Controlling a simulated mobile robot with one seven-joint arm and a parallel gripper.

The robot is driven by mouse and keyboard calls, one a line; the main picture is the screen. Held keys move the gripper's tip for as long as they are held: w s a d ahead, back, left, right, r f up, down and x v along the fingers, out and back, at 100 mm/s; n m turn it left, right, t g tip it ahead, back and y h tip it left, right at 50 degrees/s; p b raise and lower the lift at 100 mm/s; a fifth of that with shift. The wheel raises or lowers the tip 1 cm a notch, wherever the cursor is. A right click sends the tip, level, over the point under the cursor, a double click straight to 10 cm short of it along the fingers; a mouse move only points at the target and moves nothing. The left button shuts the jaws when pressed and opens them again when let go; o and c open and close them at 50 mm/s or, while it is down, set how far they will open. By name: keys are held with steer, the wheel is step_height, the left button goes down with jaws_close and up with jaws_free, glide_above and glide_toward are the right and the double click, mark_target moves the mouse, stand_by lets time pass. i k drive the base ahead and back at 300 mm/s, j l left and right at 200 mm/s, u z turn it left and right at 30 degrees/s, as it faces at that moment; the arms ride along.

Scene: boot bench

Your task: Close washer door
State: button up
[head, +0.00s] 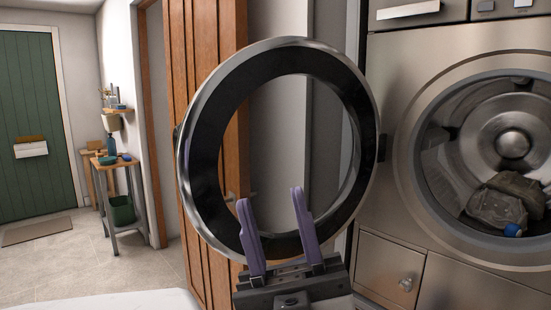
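The washer door (212,122), a round black ring with a metal rim and a clear centre, stands wide open left of the washer (398,100). The washer's round opening (420,125) is uncovered, and grey-brown items (497,203) and a small blue piece (512,230) lie inside the metal drum (490,130). My gripper (272,205) points up in front of the lower part of the door. Its two purple fingers are spread apart with nothing seen between them. I cannot tell whether they touch the door.
A wooden door (190,60) stands behind the washer door. A small side table (113,162) with a green bin (121,210) is at the left, before a green door (38,100). The tiled floor (70,265) at left is mostly clear.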

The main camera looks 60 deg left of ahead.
mark_target(197, 139)
steer(key=u, duration=2.7)
steer(key=i+j+u, duration=0.1)
steer(key=i+u, duration=0.35)
steer(key=i, duration=0.5)
steer(key=i+j, duration=0.1)
steer(key=i, duration=1.15)
steer(key=i+z, duration=0.15)
steer(key=z, duration=3.65)
steer(key=k+j+u, duration=0.15)
steer(key=k+j, duration=0.05)
steer(key=k, duration=0.05)
